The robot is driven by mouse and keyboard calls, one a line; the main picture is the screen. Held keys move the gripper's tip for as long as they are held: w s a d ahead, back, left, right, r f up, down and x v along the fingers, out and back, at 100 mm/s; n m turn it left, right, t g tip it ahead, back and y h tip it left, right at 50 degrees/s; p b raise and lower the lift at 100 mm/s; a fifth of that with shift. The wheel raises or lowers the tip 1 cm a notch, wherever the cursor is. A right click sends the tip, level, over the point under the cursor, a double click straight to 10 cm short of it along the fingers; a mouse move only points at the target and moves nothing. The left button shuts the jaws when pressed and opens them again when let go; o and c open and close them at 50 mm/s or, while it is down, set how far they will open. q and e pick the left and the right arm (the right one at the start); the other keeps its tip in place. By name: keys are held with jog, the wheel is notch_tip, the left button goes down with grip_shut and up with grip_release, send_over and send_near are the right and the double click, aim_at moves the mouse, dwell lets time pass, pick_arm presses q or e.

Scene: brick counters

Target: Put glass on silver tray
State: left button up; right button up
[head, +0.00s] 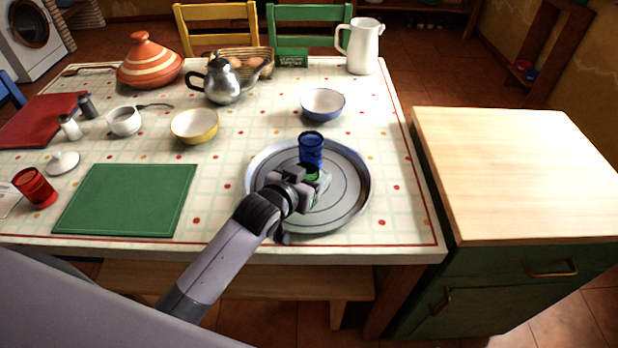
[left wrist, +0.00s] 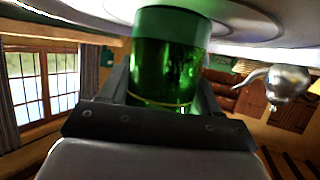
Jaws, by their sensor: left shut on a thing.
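The round silver tray (head: 265,205) lies at the front right of the table. A blue glass (head: 311,149) stands upright on the tray's far half. My left gripper (head: 314,180) is over the tray, just in front of the blue glass, shut on a green glass (head: 311,171). My gripper hides most of the green glass in the head view. In the left wrist view the green glass (left wrist: 168,60) fills the space between the fingers, close to the tray (left wrist: 265,50); I cannot tell whether they touch. A red glass (head: 35,187) stands at the table's left. My right gripper is not in view.
A green board (head: 128,200) lies left of the tray. A blue-rimmed bowl (head: 323,104), a yellow bowl (head: 194,126) and a metal teapot (head: 222,84) stand behind. A white pitcher (head: 362,48) is at the far right. A wooden-topped counter (head: 515,170) adjoins on the right.

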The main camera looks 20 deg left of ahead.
pick_arm(q)
jog(key=shift+f, duration=0.2)
jog(key=shift+f, duration=0.15)
jog(key=o, duration=1.2)
jog(key=shift+c, duration=0.2)
jog(key=shift+s+r, duration=0.1)
jog(key=shift+r, duration=0.15)
jog(key=p+v, duration=0.1)
jog(key=v, duration=1)
jog(key=shift+s, duration=0.35)
jog(key=shift+a+r, duration=0.1)
